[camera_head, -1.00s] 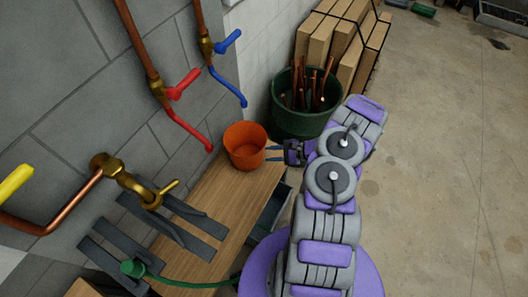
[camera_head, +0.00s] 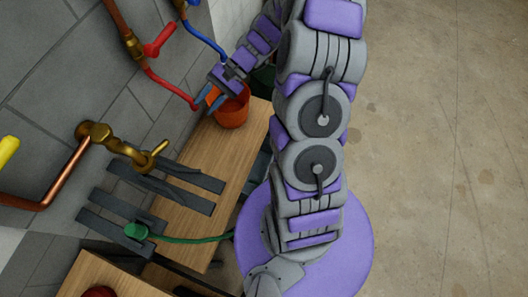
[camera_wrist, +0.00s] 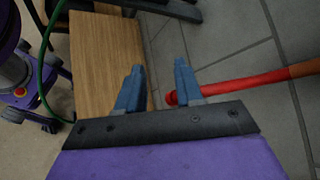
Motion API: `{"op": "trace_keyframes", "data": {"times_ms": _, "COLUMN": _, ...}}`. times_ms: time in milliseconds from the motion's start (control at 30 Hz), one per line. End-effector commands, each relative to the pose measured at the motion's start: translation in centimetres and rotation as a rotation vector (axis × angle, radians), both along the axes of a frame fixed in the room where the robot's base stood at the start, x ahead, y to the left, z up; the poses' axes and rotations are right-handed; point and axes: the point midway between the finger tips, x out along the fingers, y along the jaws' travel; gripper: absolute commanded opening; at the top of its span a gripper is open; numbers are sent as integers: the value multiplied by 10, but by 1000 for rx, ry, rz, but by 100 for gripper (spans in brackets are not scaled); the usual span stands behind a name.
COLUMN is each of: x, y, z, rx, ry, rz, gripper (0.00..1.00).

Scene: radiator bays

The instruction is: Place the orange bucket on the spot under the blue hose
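The orange bucket (camera_head: 232,112) stands upright on the wooden bench (camera_head: 190,217), near its far end. The blue hose (camera_head: 203,38) comes down the wall above and behind it. Its lower end is hidden by my arm, so I cannot tell what spot lies under it. My gripper (camera_head: 210,97) is at the bucket's upper left in the head view and overlaps its rim. In the wrist view my gripper (camera_wrist: 158,90) has its blue fingers apart with nothing held between them. The bucket does not show there.
The red hose (camera_head: 170,89) ends close to my fingers; it also shows in the wrist view (camera_wrist: 240,85), beside the right finger. A brass tap (camera_head: 120,146), dark slats (camera_head: 165,190) and a green hose (camera_head: 190,240) are nearer. Open floor lies right.

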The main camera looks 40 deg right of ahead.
Motion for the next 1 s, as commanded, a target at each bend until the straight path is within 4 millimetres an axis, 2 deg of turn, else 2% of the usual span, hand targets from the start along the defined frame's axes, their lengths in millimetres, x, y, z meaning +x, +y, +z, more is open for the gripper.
{"op": "trace_keyframes", "data": {"times_ms": 33, "x": -10, "y": 9, "z": 14, "rx": -31, "ry": -17, "rz": 52, "gripper": 36}}
{"op": "trace_keyframes", "data": {"times_ms": 200, "x": -50, "y": 31, "z": 48, "rx": -135, "ry": -52, "rz": 212, "gripper": 36}}
{"op": "trace_keyframes", "data": {"times_ms": 500, "x": -127, "y": 56, "z": 90, "rx": -356, "ry": -114, "rz": 455, "gripper": 36}}
{"op": "trace_keyframes", "data": {"times_ms": 667, "x": -168, "y": 53, "z": 106, "rx": -484, "ry": -150, "rz": 562, "gripper": 36}}
{"op": "trace_keyframes", "data": {"times_ms": 1000, "x": -244, "y": 19, "z": 128, "rx": -760, "ry": -233, "rz": 719, "gripper": 36}}
